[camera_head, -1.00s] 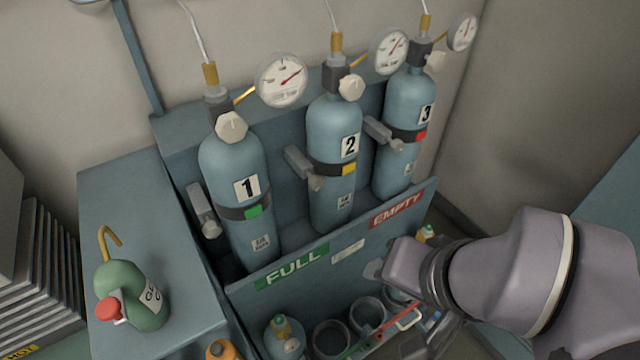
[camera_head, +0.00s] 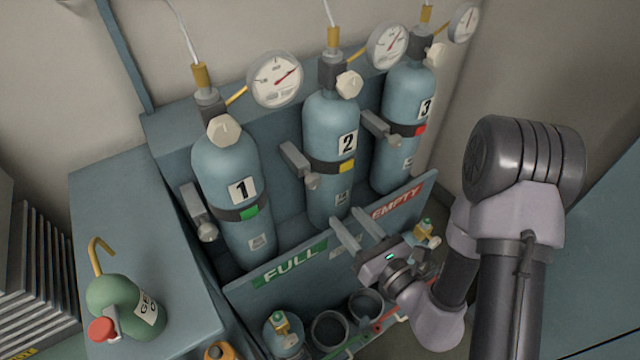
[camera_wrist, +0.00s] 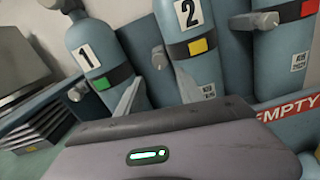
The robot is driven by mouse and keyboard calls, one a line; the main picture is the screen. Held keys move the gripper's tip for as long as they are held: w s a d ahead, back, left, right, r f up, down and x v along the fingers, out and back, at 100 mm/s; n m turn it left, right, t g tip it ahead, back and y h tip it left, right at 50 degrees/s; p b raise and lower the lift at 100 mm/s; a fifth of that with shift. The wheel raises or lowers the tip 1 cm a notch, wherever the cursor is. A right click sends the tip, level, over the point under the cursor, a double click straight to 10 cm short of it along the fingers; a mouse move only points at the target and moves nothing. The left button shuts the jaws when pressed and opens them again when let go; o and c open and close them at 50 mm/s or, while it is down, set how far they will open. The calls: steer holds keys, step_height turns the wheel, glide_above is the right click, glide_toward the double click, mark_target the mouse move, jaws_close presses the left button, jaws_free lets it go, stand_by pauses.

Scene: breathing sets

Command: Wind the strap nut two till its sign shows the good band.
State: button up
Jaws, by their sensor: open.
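Cylinder two (camera_head: 325,120) stands upright in the middle of the rack, and it also shows in the wrist view (camera_wrist: 182,22). Its dark strap carries a yellow sign (camera_head: 347,167), seen in the wrist view too (camera_wrist: 198,46). The strap nut two (camera_head: 312,181) is a pale knob at the end of a grey bracket (camera_head: 294,158), left of the sign. My gripper (camera_head: 346,215) is open and empty. Its fingers point up toward the lower part of cylinder two, over the rack's front panel, below and right of the nut and apart from it.
Cylinder one (camera_head: 225,165) has a green sign and cylinder three (camera_head: 408,95) a red one. The front panel (camera_head: 318,262) reads FULL and EMPTY. Several gauges and valve knobs sit above the cylinders.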

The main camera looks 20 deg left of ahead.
mark_target(315, 184)
steer(key=x, duration=1.4)
steer(key=shift+a, duration=0.15)
jaws_close()
steer(key=shift+s+f+n, duration=0.1)
steer(key=shift+n, duration=0.2)
steer(key=n+b, duration=0.3)
steer(key=n, duration=0.1)
steer(key=shift+f, duration=0.1)
steer(key=shift+n+b, duration=1.05)
steer(key=shift+n, duration=0.95)
